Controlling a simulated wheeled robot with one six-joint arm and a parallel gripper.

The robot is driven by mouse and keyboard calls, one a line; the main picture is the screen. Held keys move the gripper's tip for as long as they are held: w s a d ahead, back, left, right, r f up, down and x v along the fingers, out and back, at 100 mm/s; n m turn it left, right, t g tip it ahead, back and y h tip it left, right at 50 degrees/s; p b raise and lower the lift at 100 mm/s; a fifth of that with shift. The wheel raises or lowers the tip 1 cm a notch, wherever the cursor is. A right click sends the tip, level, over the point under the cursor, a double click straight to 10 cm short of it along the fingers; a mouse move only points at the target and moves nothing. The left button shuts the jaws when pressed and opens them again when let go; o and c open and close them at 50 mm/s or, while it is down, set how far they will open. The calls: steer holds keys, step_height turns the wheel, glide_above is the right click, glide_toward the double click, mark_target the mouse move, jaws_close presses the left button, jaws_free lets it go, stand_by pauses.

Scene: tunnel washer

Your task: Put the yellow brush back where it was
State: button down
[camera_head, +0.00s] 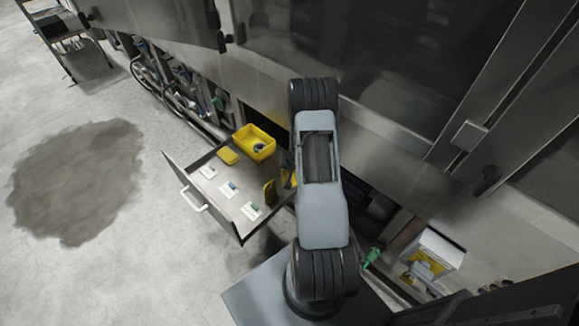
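An open grey drawer (219,205) juts out below the steel machine. A flat yellow piece (228,156) lies in it beside a yellow bin (255,142) with something dark inside. Another yellow piece (269,193) stands near the drawer's right side. A further bit of yellow (290,178) shows right by my gripper (287,162), partly covered by my arm. I cannot tell which yellow piece is the brush. My gripper is at the drawer's right side, mostly hidden by my arm; its fingers and any hold cannot be made out.
Several white cards with small coloured items, one of them a card (229,189), lie in the drawer. A white handle (193,200) sticks out in front. A green-tipped item (372,256) and a white-and-yellow box (435,256) are at lower right. A wet patch (77,180) marks the open floor at left.

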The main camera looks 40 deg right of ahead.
steer(key=shift+f+b, duration=0.25)
steer(key=shift+b, duration=0.2)
steer(key=c, duration=1.1)
jaws_free()
steer(key=shift+r, duration=0.1)
steer(key=shift+r, duration=0.1)
